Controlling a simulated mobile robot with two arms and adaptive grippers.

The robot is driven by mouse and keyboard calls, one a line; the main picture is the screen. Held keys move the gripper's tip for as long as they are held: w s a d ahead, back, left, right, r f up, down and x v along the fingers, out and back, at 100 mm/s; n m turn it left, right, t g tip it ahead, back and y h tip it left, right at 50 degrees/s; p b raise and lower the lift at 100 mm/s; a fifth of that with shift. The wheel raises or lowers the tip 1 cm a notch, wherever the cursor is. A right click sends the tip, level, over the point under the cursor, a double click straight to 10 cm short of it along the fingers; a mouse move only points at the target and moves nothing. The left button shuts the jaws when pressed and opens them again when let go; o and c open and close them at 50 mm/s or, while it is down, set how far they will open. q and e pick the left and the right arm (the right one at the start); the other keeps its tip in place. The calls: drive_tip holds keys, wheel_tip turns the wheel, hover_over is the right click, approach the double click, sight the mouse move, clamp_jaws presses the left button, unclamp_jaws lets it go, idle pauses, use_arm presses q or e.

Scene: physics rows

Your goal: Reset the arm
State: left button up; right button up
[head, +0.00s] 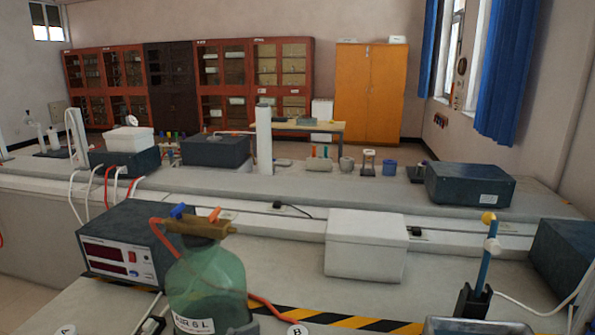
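Neither of my grippers shows in the head view, and no part of my arms can be made out. The task names no object. Close in front stands a green glass bottle (207,275) with a brown fitting on top and a red hose. Beside it on the bench is a dark power unit (118,245) with red displays. A white box (366,247) sits right of the middle, closed.
A blue rod with a yellow tip (487,250) stands upright at the right, by a metal-rimmed tray (440,326) cut off below. Yellow-black tape (340,320) crosses the near bench. Dark boxes (469,186) and small vessels stand on the farther bench.

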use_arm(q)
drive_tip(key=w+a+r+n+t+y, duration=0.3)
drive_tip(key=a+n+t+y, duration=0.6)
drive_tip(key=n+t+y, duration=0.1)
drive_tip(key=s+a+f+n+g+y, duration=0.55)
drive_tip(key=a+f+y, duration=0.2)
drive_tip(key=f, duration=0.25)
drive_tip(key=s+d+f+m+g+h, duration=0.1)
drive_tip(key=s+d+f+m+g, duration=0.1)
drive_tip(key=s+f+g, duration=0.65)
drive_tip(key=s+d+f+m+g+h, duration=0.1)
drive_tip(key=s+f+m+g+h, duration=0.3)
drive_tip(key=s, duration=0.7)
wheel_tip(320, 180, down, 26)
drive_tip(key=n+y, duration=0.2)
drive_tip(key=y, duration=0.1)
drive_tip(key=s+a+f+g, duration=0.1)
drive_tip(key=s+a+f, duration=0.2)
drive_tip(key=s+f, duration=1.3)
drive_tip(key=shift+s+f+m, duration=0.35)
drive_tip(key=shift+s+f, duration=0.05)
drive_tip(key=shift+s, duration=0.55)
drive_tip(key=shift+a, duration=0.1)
